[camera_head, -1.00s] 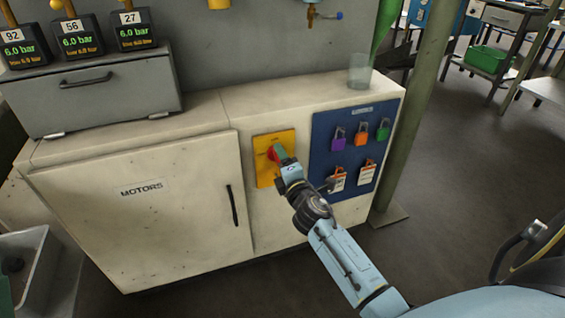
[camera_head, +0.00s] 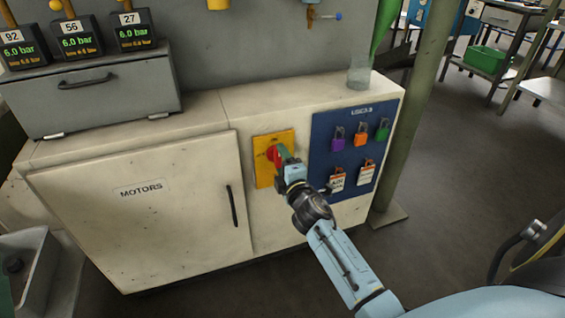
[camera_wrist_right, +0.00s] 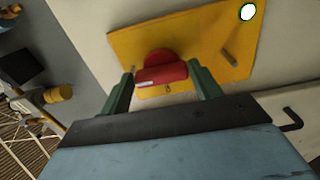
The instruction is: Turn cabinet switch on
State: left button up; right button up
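The cabinet switch is a red knob (camera_head: 271,155) on a yellow plate (camera_head: 262,176) on the cabinet front. My right gripper (camera_head: 280,154) is at the knob and partly covers it. In the right wrist view, the red knob (camera_wrist_right: 162,72) sits between the two green fingers of my right gripper (camera_wrist_right: 162,82). The plate's markings are too small to read. My left gripper is not in view.
A blue board (camera_head: 323,140) with several coloured padlocks is just right of the switch. The MOTORS door (camera_head: 165,225) with a black handle is on the left. A glass (camera_head: 359,75) stands on the cabinet top, near a green post (camera_head: 415,110).

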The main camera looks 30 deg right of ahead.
jog(key=o, duration=0.4)
jog(key=shift+s, duration=0.2)
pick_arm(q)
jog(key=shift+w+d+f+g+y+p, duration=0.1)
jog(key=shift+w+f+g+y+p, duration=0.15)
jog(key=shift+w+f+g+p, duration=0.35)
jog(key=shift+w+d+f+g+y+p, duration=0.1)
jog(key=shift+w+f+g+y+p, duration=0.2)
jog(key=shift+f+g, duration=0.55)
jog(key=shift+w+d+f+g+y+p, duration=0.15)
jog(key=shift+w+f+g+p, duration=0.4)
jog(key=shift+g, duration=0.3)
pick_arm(e)
jog(key=shift+v, duration=6.5)
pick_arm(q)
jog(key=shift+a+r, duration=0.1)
pick_arm(e)
jog(key=shift+a, duration=0.15)
jog(key=shift+r, duration=0.15)
